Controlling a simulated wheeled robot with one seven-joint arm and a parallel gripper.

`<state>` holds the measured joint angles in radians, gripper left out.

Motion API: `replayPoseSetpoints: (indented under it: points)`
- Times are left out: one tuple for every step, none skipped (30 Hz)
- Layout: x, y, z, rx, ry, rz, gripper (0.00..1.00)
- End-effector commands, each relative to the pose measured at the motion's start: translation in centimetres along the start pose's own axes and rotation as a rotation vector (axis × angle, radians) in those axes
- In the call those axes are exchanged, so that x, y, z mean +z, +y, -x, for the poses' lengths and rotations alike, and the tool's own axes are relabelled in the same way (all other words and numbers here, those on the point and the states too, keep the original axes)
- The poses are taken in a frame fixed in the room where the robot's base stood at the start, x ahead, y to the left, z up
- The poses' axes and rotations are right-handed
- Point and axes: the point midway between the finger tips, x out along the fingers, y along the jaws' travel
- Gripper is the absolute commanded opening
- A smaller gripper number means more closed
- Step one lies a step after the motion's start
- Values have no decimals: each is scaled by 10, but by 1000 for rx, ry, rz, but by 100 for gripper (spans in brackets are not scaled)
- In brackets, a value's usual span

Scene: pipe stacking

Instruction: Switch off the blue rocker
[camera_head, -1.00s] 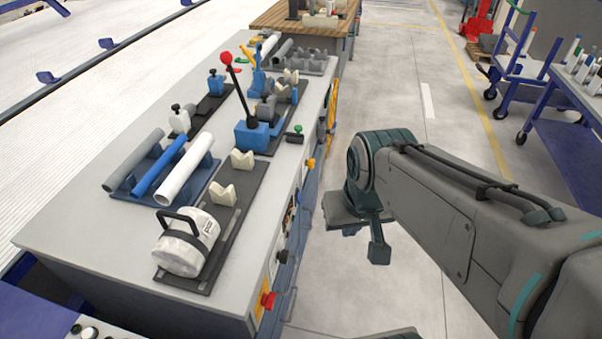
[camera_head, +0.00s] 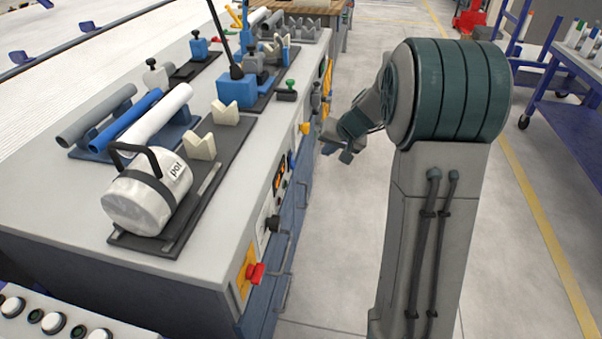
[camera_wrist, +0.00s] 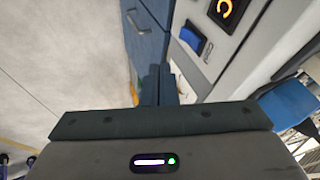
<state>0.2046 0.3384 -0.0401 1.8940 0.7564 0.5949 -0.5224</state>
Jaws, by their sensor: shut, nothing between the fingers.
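The blue rocker (camera_wrist: 193,38) sits in a dark frame on the light front panel of the bench, right of the upper middle in the wrist view. In the head view it seems to be a small blue patch (camera_head: 292,160) on the bench front. My gripper (camera_wrist: 159,78) is shut and empty, pointing along the bench front, below and left of the rocker in the picture. It is apart from the rocker. The head view shows my gripper (camera_head: 337,151) just right of the bench front. Which side of the rocker is pressed in, I cannot tell.
A lit orange ring dial (camera_wrist: 228,10) is beside the rocker. Along the bench front are a red knob (camera_head: 256,273), metal handles and blue drawers (camera_wrist: 149,40). The bench top (camera_head: 222,235) carries pipes and clamps. The aisle floor (camera_head: 330,250) to the right is clear.

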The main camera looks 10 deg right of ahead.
Motion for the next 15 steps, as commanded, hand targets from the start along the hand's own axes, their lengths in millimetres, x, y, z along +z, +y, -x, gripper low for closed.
replayPoseSetpoints:
  points:
    - [-2, 5, -9, -1, 6, -7, 0]
    - [-3, 6, -10, -1, 8, -9, 0]
    - [-4, 7, -11, -2, 10, -10, 0]
    - [-5, 7, -12, -2, 11, -11, 0]
    - [-5, 8, -12, -2, 12, -11, 0]
    - [-5, 7, -12, -2, 12, -11, 0]
    - [-5, 7, -11, -2, 12, -11, 0]
    - [-5, 7, -11, -2, 12, -11, 0]
    - [-5, 7, -11, -2, 11, -11, 0]
    - [-5, 7, -11, -2, 11, -11, 0]
    - [-5, 7, -11, -2, 11, -11, 0]
    - [-5, 7, -11, -2, 11, -11, 0]
    - [-5, 7, -11, -2, 10, -11, 0]
    - [-5, 7, -12, -2, 10, -11, 0]
    - [-4, 7, -14, -2, 9, -10, 0]
